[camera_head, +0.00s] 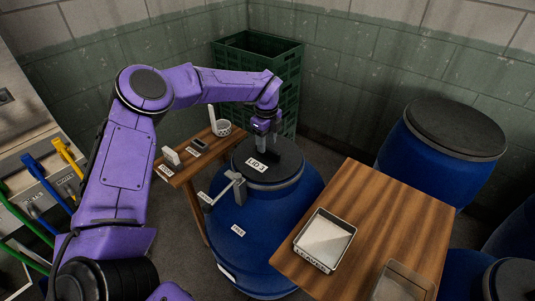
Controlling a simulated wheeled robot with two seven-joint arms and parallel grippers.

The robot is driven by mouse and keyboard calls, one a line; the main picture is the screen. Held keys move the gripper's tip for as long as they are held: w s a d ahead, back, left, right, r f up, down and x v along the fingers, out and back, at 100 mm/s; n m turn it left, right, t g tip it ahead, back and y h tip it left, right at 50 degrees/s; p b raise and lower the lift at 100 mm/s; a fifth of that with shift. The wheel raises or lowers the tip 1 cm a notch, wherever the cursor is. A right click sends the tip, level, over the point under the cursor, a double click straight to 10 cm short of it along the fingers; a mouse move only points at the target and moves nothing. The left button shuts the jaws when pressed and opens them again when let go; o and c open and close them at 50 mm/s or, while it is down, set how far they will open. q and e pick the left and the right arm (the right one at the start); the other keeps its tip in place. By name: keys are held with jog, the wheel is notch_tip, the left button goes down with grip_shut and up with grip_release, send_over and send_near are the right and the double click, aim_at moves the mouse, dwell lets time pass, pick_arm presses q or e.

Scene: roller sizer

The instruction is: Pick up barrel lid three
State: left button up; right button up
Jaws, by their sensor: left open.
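Barrel lid three (285,158) is a round black lid with a white label reading "LID 3". It sits on top of the large blue barrel (262,222) in the middle of the head view. A metal clamp lever (239,190) shows at the barrel's near left rim. My left gripper (263,143), on the purple arm from the left, points down over the far left part of the lid. It is open and close above the lid. I cannot tell whether its fingers touch the lid. My right gripper is not in view.
A wooden table (415,215) on the right holds a white tray (325,240). A small wooden bench (207,162) with a cup (221,128) stands left of the barrel. A green crate (288,70) is behind. Another blue barrel (425,165) stands at right. Coloured levers (45,175) are far left.

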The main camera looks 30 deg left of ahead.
aim_at(268, 147)
pick_arm(q)
jog(key=f, duration=0.1)
jog(key=w+f+p, duration=0.1)
jog(key=f, duration=0.2)
jog(key=shift+w+f, duration=0.25)
jog(key=shift+s+r, duration=0.15)
jog(key=shift+s, duration=0.2)
jog(key=shift+w, duration=0.15)
jog(key=shift+a, duration=0.1)
grip_shut()
